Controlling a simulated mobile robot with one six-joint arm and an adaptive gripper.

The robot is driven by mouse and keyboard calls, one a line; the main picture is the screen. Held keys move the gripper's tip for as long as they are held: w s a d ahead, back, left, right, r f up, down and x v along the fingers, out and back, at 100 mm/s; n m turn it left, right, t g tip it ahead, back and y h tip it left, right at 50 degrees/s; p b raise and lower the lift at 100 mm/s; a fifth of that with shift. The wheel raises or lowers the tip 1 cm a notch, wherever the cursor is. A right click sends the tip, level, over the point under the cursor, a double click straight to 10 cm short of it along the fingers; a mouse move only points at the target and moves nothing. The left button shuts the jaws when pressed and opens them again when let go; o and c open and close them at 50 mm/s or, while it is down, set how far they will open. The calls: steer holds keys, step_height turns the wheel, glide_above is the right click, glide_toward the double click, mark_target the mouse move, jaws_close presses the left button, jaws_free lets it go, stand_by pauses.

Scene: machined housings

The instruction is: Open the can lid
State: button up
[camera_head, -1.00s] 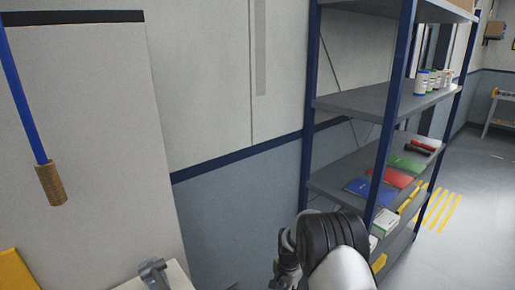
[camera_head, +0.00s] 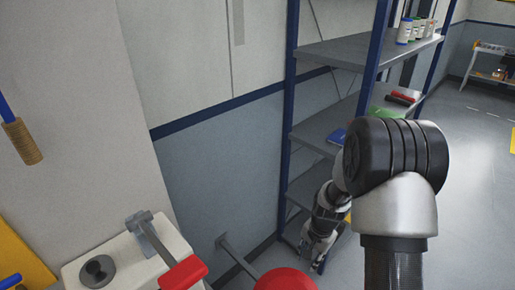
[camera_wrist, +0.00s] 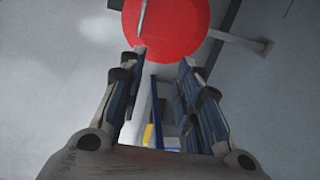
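A round red disc, which looks like the can lid (camera_head: 285,280), is at the bottom edge of the head view, partly cut off. In the wrist view the red disc (camera_wrist: 168,28) is at the top, beyond the fingertips, with a thin grey strip over it. I cannot make out the can's body. My gripper (camera_head: 318,247) hangs to the right of and above the disc in the head picture, in front of the shelf. In the wrist view my gripper (camera_wrist: 163,58) has its fingers apart with nothing between them.
A grey bar (camera_head: 238,257) with a flat end sits left of the disc. A shelf rack (camera_head: 335,50) stands behind my arm.

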steer(key=w+a+f, duration=0.3)
steer(key=w+a, duration=0.3)
steer(key=w, duration=0.1)
steer(key=w+a+f, duration=0.4)
steer(key=w+a, duration=0.3)
steer(key=w, duration=0.1)
steer(key=shift+w+a+f, duration=0.15)
steer(key=shift+w+f, duration=0.05)
